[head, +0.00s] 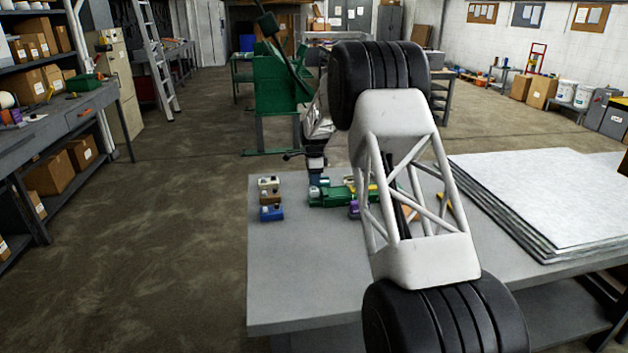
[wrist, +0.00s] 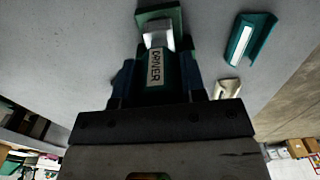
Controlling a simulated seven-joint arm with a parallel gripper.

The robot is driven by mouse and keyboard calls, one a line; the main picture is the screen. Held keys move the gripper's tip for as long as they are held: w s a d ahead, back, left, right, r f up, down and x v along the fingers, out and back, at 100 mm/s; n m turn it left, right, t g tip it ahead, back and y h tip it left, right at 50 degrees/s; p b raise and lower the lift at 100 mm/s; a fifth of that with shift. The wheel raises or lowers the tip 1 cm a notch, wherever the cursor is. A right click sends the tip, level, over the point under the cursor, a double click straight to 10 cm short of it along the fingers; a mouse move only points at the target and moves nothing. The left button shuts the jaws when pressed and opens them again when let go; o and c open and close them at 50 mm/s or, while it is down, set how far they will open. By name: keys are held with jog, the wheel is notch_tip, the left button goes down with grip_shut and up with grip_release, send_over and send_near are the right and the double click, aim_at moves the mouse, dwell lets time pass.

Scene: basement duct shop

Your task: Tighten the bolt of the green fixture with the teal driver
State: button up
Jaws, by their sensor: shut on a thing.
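My gripper (wrist: 157,85) is shut on the teal driver (wrist: 156,68), whose label reads DRIVER. A pale grey end of the driver points away from the jaws, toward a green block (wrist: 172,18) at the top of the wrist view. I cannot tell whether they touch. In the head view my gripper (head: 316,172) is low over the table, by the green fixture (head: 330,197). The fixture is small there and partly hidden by my arm and nearby pieces. I cannot make out the bolt in either view.
The grey table (head: 290,285) is bare at its front left. Small blocks, one blue (head: 272,213), stand left of the fixture. A purple piece (head: 354,209) is close to it. A teal channel-shaped piece (wrist: 248,40) lies right in the wrist view. Sheet stacks (head: 550,195) cover the table's right.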

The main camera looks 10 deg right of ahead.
jog(key=shift+r, duration=2)
jog(key=shift+s, duration=0.1)
